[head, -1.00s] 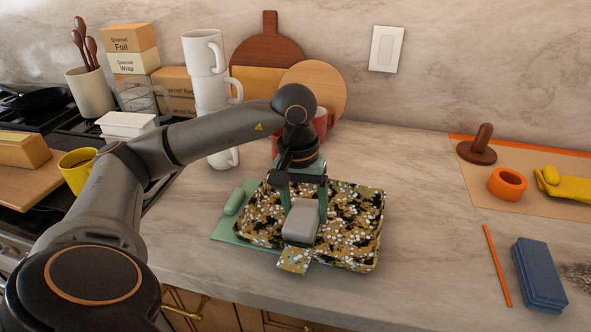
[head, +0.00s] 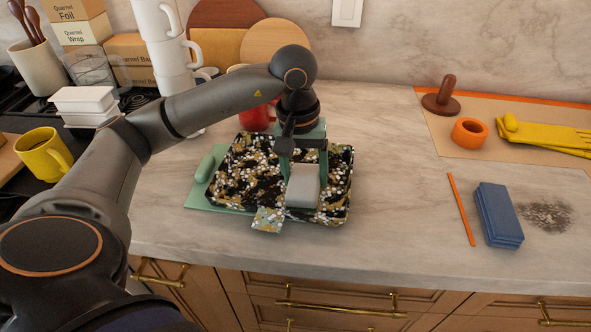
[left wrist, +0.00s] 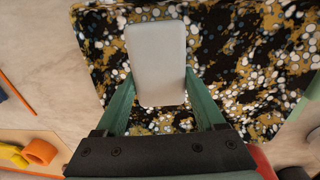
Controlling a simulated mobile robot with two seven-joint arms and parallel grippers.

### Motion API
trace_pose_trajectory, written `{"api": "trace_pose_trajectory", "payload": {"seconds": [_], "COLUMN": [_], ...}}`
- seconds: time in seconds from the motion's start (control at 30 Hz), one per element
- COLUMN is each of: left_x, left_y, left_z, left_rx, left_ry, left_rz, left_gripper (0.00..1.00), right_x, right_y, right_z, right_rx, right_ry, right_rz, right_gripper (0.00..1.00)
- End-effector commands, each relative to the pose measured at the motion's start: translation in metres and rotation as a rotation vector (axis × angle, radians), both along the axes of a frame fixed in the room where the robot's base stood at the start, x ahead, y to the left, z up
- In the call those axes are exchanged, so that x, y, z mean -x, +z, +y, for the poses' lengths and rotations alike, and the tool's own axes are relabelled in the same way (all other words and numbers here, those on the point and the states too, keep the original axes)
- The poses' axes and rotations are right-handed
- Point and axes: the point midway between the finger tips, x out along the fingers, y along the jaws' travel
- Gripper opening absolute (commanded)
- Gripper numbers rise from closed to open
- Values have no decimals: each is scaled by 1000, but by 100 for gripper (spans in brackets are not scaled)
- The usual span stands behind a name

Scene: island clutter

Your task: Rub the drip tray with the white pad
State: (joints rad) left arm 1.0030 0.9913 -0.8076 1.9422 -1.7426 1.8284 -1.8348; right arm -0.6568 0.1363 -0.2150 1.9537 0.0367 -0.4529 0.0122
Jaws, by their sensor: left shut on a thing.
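The drip tray (head: 238,160) has a speckled black, gold and white pattern and lies on the counter, partly over a green board (head: 197,194). It fills much of the left wrist view (left wrist: 245,70). The white pad (head: 302,186) is a rounded pale block over the right part of the tray. My left gripper (head: 303,168) is shut on the pad, with its green fingers on both sides, also in the left wrist view (left wrist: 157,85). The pad is at the tray's surface; I cannot tell whether it touches. My right gripper is not in view.
A red mug (head: 257,117) stands behind the tray, with stacked white mugs (head: 172,62) to its left. Blue cloths (head: 497,214), an orange stick (head: 461,209) and a dark smudge (head: 546,216) lie at right. The counter between tray and stick is clear.

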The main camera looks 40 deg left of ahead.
Motion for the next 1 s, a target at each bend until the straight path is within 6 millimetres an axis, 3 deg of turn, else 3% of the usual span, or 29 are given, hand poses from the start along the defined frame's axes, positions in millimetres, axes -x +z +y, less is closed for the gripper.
{"api": "trace_pose_trajectory", "payload": {"seconds": [0.33,1.0], "left_x": [-6,2], "left_y": [-1,-1], "left_z": [-11,28], "left_rx": [-1,-1], "left_ry": [2,3], "left_rz": [1,-1], "left_gripper": [27,27], "right_x": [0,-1], "right_y": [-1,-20], "right_z": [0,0], "right_rx": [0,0], "right_ry": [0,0], "right_rz": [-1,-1], "right_gripper": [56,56]}}
